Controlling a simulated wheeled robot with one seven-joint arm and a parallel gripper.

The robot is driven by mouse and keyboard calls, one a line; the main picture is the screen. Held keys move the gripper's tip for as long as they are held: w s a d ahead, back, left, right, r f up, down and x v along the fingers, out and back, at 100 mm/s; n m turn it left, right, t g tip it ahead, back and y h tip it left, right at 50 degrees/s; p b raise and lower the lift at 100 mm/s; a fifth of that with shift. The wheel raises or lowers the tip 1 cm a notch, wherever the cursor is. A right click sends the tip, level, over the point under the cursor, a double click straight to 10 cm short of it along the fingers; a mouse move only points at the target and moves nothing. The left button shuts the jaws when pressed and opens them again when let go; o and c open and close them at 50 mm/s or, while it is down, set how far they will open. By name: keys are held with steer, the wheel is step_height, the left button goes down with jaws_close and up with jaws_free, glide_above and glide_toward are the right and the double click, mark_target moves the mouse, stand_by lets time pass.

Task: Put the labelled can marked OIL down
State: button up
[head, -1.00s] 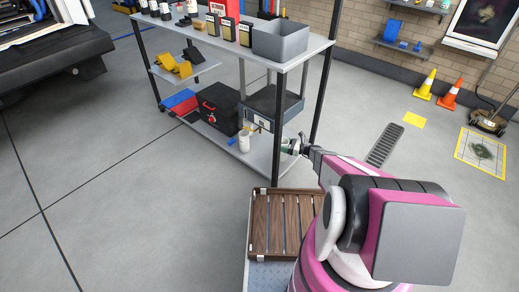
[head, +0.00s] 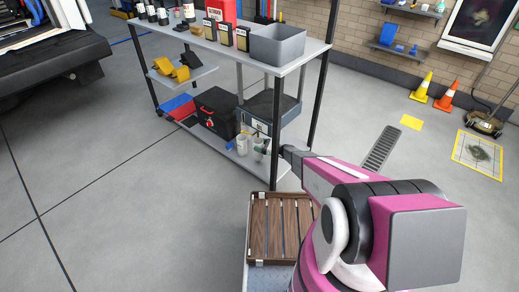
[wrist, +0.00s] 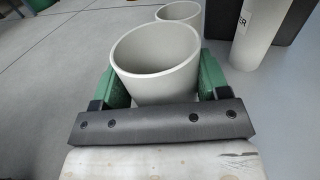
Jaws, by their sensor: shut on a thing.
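My gripper (wrist: 157,78) is shut on a pale, open-topped can (wrist: 150,62), with one green finger on each side. The can looks empty inside and slightly tilted in the wrist view. Its label is not visible, so I cannot read OIL on it. In the head view my gripper (head: 267,148) reaches in at the right end of the rack's lower shelf (head: 241,165), with the held can (head: 258,146) small at its tip. Whether the can's base touches the shelf is hidden.
Another pale can (wrist: 180,12) stands just beyond the held one. A white can with partly readable lettering (wrist: 262,32) stands at right, by a dark box. In the head view a white can (head: 242,143) stands left of my gripper. A rack post (head: 275,130) is close by.

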steer(key=shift+f, duration=1.2)
steer(key=shift+f, duration=0.2)
steer(key=o, duration=1.5)
steer(key=shift+c, duration=0.2)
steer(key=shift+r, duration=0.15)
steer(key=shift+d+r, duration=0.1)
steer(key=shift+d, duration=0.2)
steer(key=v, duration=1.1)
steer(key=shift+d, duration=0.25)
steer(key=shift+s, duration=0.15)
